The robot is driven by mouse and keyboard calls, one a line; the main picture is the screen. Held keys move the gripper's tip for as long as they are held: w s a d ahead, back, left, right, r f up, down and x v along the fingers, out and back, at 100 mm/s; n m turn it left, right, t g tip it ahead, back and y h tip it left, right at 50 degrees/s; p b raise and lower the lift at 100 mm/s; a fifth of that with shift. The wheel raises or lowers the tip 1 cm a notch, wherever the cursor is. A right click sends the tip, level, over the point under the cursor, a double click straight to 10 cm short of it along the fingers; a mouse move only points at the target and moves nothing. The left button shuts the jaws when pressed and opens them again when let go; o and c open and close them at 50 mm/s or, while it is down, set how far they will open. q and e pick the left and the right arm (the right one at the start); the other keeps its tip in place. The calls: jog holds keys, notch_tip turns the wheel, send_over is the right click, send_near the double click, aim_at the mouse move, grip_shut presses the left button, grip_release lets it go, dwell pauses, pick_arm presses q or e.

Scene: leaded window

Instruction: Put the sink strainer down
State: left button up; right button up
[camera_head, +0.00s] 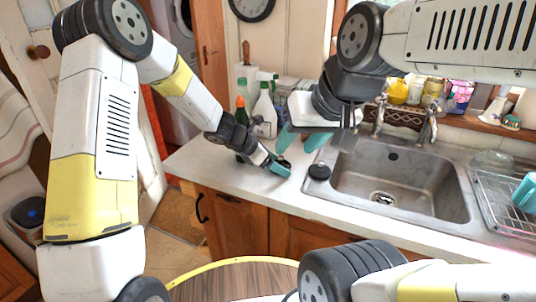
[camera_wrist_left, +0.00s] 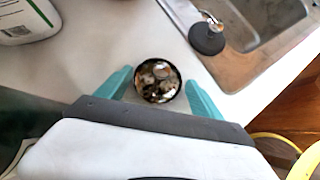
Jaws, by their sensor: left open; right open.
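The sink strainer (camera_wrist_left: 158,80), a small round cup with a dark rim and mottled bits inside, sits on the white worktop left of the sink. It lies between the two teal fingers of my left gripper (camera_wrist_left: 161,82), which is open with a gap visible on both sides. In the head view my left gripper (camera_head: 279,166) is low at the worktop, and its fingers largely hide the strainer. My right gripper (camera_head: 301,141) is open and empty, above the worktop near the sink's left rear corner.
A black plug (camera_head: 319,171) with a metal knob stands on the sink's left rim. The steel sink (camera_head: 400,185) is empty. Bottles (camera_head: 264,112) stand behind my left gripper. A wire rack (camera_head: 500,195) is at right. The front worktop is clear.

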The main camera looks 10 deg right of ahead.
pick_arm(q)
jog(key=s+a+r+m+y, duration=0.1)
jog(key=s+a+r+m, duration=0.25)
jog(key=a+r, duration=0.4)
jog(key=s+a+r+m, duration=0.35)
jog(key=a+r, duration=0.25)
jog(key=r, duration=0.3)
jog(key=s+a+r+m+t+y, duration=0.2)
jog(key=s+a+r+m, duration=0.1)
jog(key=s+a+m, duration=0.4)
jog(key=s+a+r+m+t+y, duration=0.1)
jog(key=s+a+r+m+y, duration=0.2)
jog(key=s+a+m, duration=0.4)
jog(key=s+a, duration=0.2)
jog(key=s, duration=0.2)
jog(key=shift+a+r+m+t, duration=0.25)
jog(key=shift+r+m+t, duration=0.05)
jog(key=shift+r+t, duration=0.1)
